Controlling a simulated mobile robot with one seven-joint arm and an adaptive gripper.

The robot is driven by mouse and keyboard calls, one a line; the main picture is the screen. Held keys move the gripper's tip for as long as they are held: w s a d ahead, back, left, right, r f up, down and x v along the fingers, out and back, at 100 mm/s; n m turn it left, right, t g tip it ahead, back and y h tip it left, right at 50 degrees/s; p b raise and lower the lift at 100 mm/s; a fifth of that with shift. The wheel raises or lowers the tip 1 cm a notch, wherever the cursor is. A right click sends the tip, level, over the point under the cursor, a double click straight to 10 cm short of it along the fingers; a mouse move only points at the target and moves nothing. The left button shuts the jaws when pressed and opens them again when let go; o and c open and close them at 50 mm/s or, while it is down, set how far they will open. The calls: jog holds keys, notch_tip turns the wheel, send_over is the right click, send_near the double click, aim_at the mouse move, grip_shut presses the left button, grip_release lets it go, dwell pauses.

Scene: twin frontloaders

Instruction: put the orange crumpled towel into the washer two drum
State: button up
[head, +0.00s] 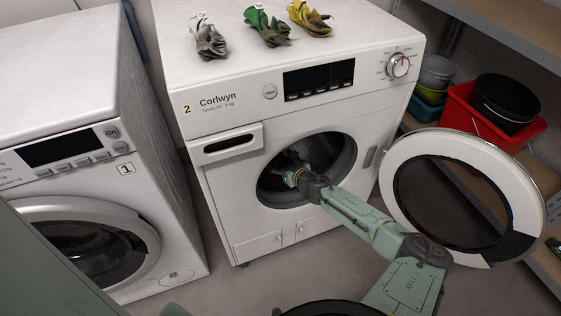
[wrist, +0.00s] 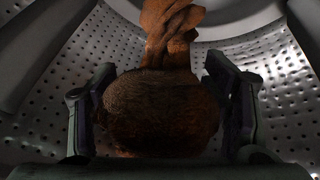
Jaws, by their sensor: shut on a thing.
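Washer two (head: 240,122), labelled 2 and Corlwyn, stands in the middle of the head view with its round door (head: 407,172) swung open to the right. My arm reaches into its drum opening (head: 345,160), and my gripper (head: 290,175) is inside, mostly hidden in the head view. In the wrist view the perforated metal drum wall (wrist: 270,70) surrounds my gripper (wrist: 162,115). The orange crumpled towel (wrist: 165,108) lies between the two fingers, with a twisted part (wrist: 172,30) extending beyond them. My gripper is shut on the towel. The towel cannot be seen in the head view.
Washer one (head: 70,160) stands to the left with its door closed. Three crumpled cloths, grey (head: 208,38), green (head: 267,27) and yellow (head: 309,18), lie on top of washer two. A red bin (head: 462,125) stands on the shelf at right, behind the open door.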

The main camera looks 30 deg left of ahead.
jog(key=shift+f+b, duration=2.1)
jog(key=shift+f, duration=0.2)
jog(key=o, duration=1.5)
jog(key=shift+r, duration=0.1)
jog(key=shift+d, duration=0.1)
jog(key=v, duration=1.2)
jog(key=shift+s, duration=0.1)
notch_tip(320, 180, up, 3)
jog(key=p, duration=0.3)
jog(key=shift+p, duration=0.3)
jog(key=s+d+p, duration=0.1)
jog(key=s+d, duration=0.2)
jog(key=d, duration=0.1)
jog(key=s+d+p, duration=0.1)
jog(key=s+d, duration=0.2)
jog(key=d, duration=0.1)
jog(key=s+d+p, duration=0.1)
jog(key=s+d, duration=0.2)
jog(key=d, duration=0.1)
jog(key=shift+s+d, duration=0.2)
jog(key=shift+s, duration=0.2)
